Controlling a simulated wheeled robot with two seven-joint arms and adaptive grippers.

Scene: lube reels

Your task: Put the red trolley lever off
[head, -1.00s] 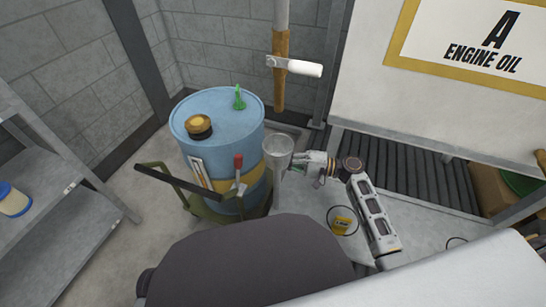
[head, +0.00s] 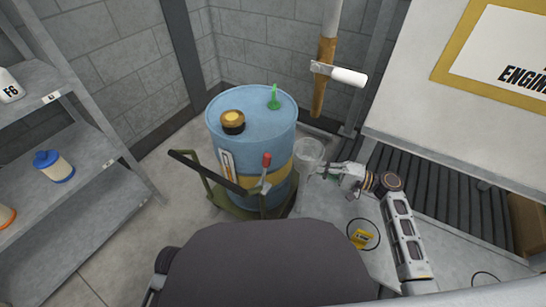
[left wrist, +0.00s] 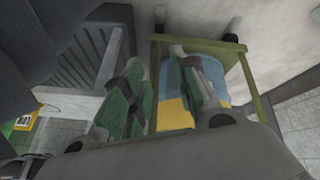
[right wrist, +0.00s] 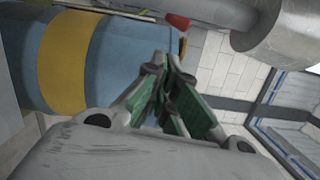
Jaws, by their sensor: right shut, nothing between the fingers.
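The red-handled lever (head: 266,162) stands near upright on the olive-green trolley (head: 215,192), in front of the blue drum (head: 226,137) with its yellow band. Its red tip (right wrist: 178,21) also shows at the top of the right wrist view, beyond the fingertips. My right gripper (head: 322,171) is to the right of the lever, apart from it, beside a grey cup-shaped funnel. Its fingers (right wrist: 166,62) are closed together with nothing between them. My left gripper (left wrist: 152,72) is open and empty, with the trolley frame and drum beyond it. It is not visible in the head view.
The grey funnel (head: 308,152) stands close to my right gripper. A pole with a white handle (head: 347,76) rises behind. Metal shelves (head: 85,145) with containers stand on the left. A white engine oil tank (head: 430,105) is at the right, over a dark grating.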

